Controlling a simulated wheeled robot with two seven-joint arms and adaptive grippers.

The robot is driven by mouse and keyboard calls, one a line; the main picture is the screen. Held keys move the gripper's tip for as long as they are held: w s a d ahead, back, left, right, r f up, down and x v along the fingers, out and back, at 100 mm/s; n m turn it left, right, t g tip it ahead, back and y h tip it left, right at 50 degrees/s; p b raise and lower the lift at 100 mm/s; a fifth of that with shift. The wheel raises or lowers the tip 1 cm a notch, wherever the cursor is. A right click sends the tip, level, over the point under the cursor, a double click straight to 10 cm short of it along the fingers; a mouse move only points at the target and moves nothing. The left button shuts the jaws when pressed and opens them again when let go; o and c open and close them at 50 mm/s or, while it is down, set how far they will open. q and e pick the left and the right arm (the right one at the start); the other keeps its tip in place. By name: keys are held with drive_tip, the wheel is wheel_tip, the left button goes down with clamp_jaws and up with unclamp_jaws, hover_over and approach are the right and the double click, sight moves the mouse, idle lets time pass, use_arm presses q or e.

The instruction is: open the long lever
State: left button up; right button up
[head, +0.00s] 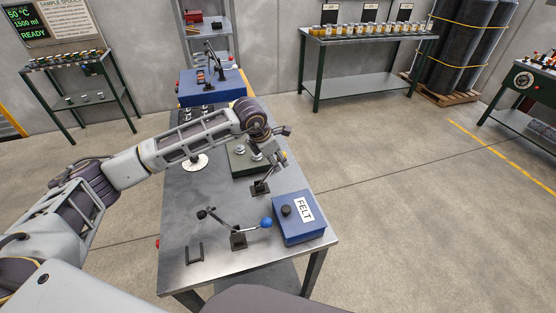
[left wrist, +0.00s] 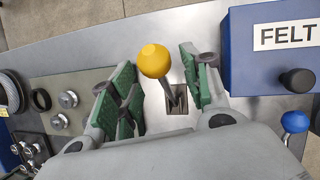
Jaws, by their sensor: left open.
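A lever with a yellow ball knob (left wrist: 154,61) stands in a slotted base plate in the left wrist view. Its dark base (head: 260,188) shows in the head view, with the knob hidden or too small to tell. My left gripper (head: 279,158) is over this lever. In the left wrist view the gripper (left wrist: 160,90) is open, its green pads on either side of the lever with gaps between. A second lever with a blue ball knob (head: 266,222) stands nearer the table's front; the knob also shows in the wrist view (left wrist: 295,122). I cannot tell which is the long lever. My right gripper is not in view.
A blue box labelled FELT (head: 298,220) sits close to the right of both levers. A small black bracket (head: 194,254) stands at the table's front left. Bare metal table (head: 190,225) lies left of the levers.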

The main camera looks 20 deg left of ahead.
use_arm(q)
drive_tip(key=shift+x, duration=1.25)
clamp_jaws()
